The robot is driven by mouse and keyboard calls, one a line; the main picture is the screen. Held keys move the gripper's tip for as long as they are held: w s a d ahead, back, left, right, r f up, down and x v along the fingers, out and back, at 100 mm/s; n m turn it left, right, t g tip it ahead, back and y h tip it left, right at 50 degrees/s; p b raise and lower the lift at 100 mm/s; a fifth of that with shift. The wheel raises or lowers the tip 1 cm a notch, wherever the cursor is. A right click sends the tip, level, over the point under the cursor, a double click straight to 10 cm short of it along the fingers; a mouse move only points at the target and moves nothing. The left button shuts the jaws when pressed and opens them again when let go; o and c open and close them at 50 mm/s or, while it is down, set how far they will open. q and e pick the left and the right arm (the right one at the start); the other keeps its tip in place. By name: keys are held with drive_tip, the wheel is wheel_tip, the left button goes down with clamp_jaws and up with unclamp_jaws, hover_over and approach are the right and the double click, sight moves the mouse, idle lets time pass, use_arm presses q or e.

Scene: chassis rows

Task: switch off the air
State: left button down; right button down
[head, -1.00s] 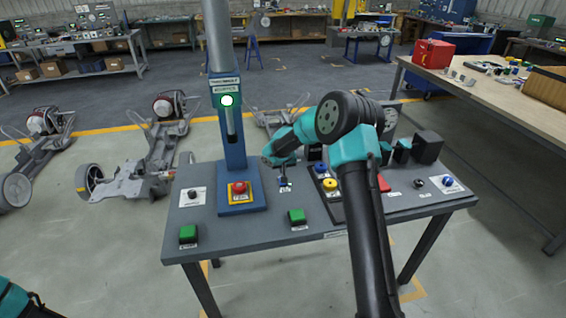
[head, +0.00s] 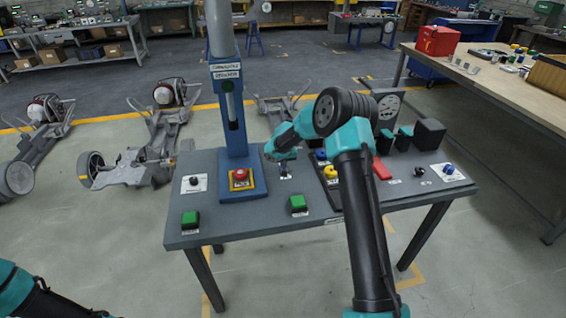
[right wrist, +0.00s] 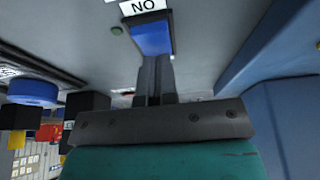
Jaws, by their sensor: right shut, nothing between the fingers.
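My right gripper (head: 285,172) reaches down onto the grey bench between the blue post (head: 234,135) and the blue and yellow buttons. In the right wrist view its narrow fingers (right wrist: 155,62) are shut, with nothing between them. Their tips are at the edge of a blue switch paddle (right wrist: 152,38), seemingly touching it. A white label (right wrist: 148,6) beside the paddle reads "NO" in this view, perhaps "ON" upside down. The lamp (head: 227,86) on the post is dark. My left gripper is not in view; only part of that arm shows at bottom left.
On the bench (head: 258,222) are a red stop button (head: 240,175), two green buttons (head: 191,218) (head: 297,202), a black knob (head: 194,181), a blue knob (head: 449,168) and black boxes (head: 428,133). The yellow button (head: 331,171) is close to my right arm.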

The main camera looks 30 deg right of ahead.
drive_tip(key=shift+s+f, duration=0.25)
drive_tip(key=shift+f, duration=0.2)
drive_tip(key=shift+s+a+f, duration=0.1)
drive_tip(key=shift+s+a, duration=0.05)
drive_tip(key=shift+s, duration=0.15)
drive_tip(key=shift+s+a, duration=0.15)
drive_tip(key=shift+s, duration=0.3)
drive_tip(key=shift+r, duration=0.4)
drive_tip(key=w+v, duration=0.1)
drive_tip(key=v, duration=1.2)
drive_tip(key=shift+r, duration=0.6)
drive_tip(key=shift+s, duration=0.1)
drive_tip(key=shift+w+r, duration=0.3)
drive_tip(key=shift+w, duration=0.4)
